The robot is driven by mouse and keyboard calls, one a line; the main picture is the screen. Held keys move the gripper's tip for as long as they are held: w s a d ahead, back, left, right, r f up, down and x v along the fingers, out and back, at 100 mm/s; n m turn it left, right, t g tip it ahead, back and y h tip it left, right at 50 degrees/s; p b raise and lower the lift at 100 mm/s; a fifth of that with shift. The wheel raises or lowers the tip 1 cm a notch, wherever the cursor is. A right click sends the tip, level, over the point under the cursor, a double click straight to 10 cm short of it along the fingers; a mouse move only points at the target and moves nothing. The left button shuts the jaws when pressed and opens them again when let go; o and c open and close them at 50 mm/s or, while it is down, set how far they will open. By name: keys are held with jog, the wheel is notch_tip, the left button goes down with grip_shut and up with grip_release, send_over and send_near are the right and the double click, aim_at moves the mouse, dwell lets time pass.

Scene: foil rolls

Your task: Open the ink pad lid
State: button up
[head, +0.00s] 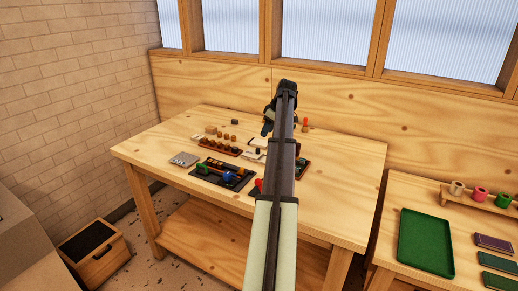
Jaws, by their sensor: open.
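My gripper (268,122) is over the middle of the wooden workbench (340,215), at the far end of my raised arm. It is open, and I see nothing held in it. A small flat grey case (184,159) lies shut at the left of the bench; it may be the ink pad, but I cannot tell for sure. My gripper is to the right of it and apart from it. My arm hides part of the bench's middle and the things there.
A dark tray (240,186) with coloured-handled tools and a rack of wooden-handled stamps (220,147) stand on the bench. At right, a lower table holds a green tray (426,243), coloured rolls (479,194) and several flat blocks (494,243). The bench's left front is clear.

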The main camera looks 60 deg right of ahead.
aim_at(258, 149)
jog(key=x, duration=1.1)
jog(key=shift+w+f, duration=0.1)
jog(key=shift+w, duration=0.05)
jog(key=shift+c, duration=0.3)
grip_shut()
